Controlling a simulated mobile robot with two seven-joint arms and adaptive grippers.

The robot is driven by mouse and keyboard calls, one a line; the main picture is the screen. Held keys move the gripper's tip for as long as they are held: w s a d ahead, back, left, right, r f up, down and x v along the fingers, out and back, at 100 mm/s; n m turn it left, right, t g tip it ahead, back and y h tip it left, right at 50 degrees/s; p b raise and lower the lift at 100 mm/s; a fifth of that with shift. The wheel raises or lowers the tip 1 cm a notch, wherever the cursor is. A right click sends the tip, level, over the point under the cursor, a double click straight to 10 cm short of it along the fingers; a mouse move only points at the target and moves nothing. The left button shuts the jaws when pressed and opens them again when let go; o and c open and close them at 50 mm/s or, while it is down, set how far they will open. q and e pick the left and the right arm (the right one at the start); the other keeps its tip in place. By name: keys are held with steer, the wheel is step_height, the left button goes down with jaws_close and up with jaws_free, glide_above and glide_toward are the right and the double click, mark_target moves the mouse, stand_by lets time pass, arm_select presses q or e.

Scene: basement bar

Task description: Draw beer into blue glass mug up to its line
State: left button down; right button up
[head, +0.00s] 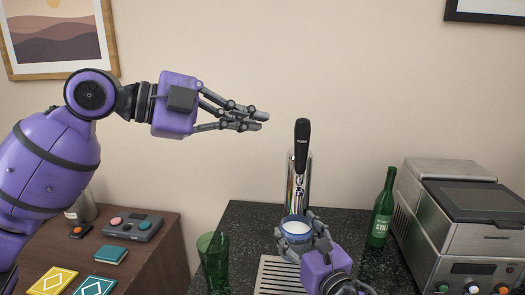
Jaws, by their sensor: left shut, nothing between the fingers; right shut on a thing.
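The blue glass mug (296,228) is upright below the beer tap (299,178), which has a tall black handle and a chrome body. The mug has a blue rim, and something whitish shows inside it; I cannot tell whether it is foam. Its line is not visible. My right gripper (301,240) is shut on the mug, with fingers around its side. The tap's spout is hard to make out, and I see no clear stream. My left gripper (264,121) is shut and empty, in the air left of and above the tap handle.
A drip tray (272,278) lies on the dark counter (240,222) below the mug. A green glass (213,262) stands left of it. A green bottle (382,212) and a metal machine (445,225) stand on the right. A wooden cabinet (160,255) with small items is at the lower left.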

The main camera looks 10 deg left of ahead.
arm_select(q)
steer(key=shift+r, duration=0.2)
arm_select(e)
steer(key=shift+s+a+r, duration=0.1)
steer(key=shift+a+r, duration=0.05)
